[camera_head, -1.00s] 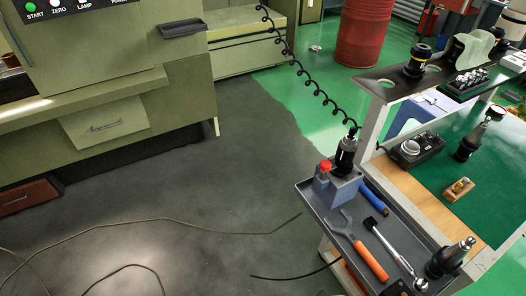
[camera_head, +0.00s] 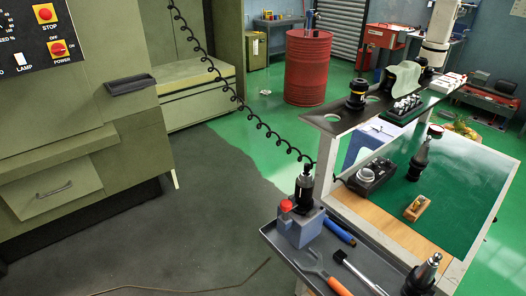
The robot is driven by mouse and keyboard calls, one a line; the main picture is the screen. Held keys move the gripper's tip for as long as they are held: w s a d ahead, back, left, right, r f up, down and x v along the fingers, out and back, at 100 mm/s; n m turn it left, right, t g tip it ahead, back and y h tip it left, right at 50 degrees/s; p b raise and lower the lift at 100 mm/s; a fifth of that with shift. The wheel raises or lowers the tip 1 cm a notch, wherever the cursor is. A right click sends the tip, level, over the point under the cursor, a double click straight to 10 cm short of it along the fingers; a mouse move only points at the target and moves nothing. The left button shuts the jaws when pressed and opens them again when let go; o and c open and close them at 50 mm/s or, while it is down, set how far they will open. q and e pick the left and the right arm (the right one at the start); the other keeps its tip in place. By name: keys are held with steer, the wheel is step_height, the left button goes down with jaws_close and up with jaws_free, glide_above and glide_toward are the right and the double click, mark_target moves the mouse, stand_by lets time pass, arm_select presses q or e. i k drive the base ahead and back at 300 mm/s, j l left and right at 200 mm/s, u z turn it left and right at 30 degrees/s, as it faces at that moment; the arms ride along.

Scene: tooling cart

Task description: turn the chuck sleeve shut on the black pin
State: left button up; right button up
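A black tool holder (camera_head: 304,188) stands upright in a grey block fixture (camera_head: 299,228) with a red knob (camera_head: 286,205), on the cart's grey tray. A coiled black cord hangs down to near its top. A second dark tool holder (camera_head: 421,275) with a metal tip stands at the tray's lower right. Another one (camera_head: 419,160) stands on the green top. I cannot tell a chuck sleeve or a black pin apart at this size. Neither of my grippers is in view.
The tray (camera_head: 276,238) also holds an orange-handled wrench (camera_head: 325,273), a blue-handled tool (camera_head: 339,231) and a black-and-silver tool (camera_head: 358,272). A raised black shelf (camera_head: 330,122) with holders stands behind. A green machine (camera_head: 75,150) is at left. The floor between is open.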

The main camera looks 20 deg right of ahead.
mark_target(304, 190)
steer(key=i+j+z, duration=0.15)
steer(key=z, duration=0.2)
steer(key=i+j+z, duration=0.1)
steer(key=j+z, duration=0.25)
steer(key=i+j+z, duration=0.1)
steer(key=z, duration=0.25)
steer(key=j, duration=0.1)
